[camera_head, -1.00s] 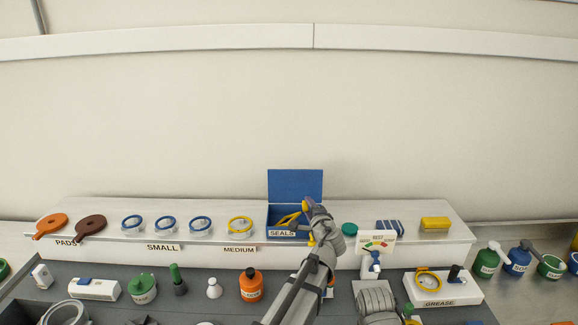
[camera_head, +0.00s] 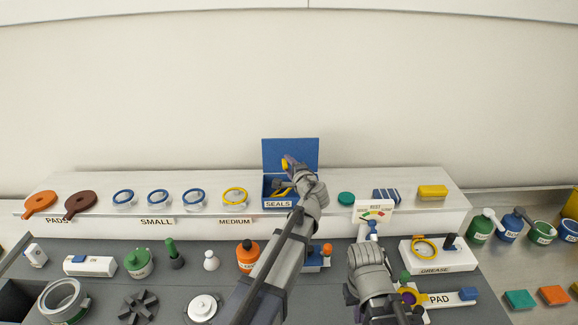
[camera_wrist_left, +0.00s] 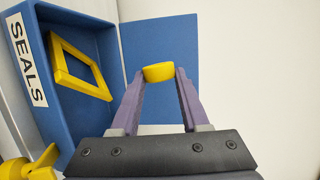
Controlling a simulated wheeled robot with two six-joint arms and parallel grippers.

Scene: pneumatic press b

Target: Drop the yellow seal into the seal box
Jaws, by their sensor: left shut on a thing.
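A small yellow seal (camera_wrist_left: 158,72) is pinched between the purple fingertips of my left gripper (camera_wrist_left: 160,88). In the head view the seal (camera_head: 285,164) shows in front of the blue lid, above the box. The blue seal box (camera_head: 277,204), labelled SEALS, stands on the shelf with its lid (camera_head: 305,152) raised. In the wrist view the box (camera_wrist_left: 95,28) is left of the fingers and holds a square yellow frame (camera_wrist_left: 78,70). My right gripper (camera_head: 372,288) is low at the right; its fingers cannot be made out.
Clear stands with blue rings (camera_head: 193,197) and one with a yellow ring (camera_head: 235,196) are left of the box. A green disc (camera_head: 346,199), a gauge (camera_head: 373,213) and a yellow block (camera_head: 432,192) are right of it.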

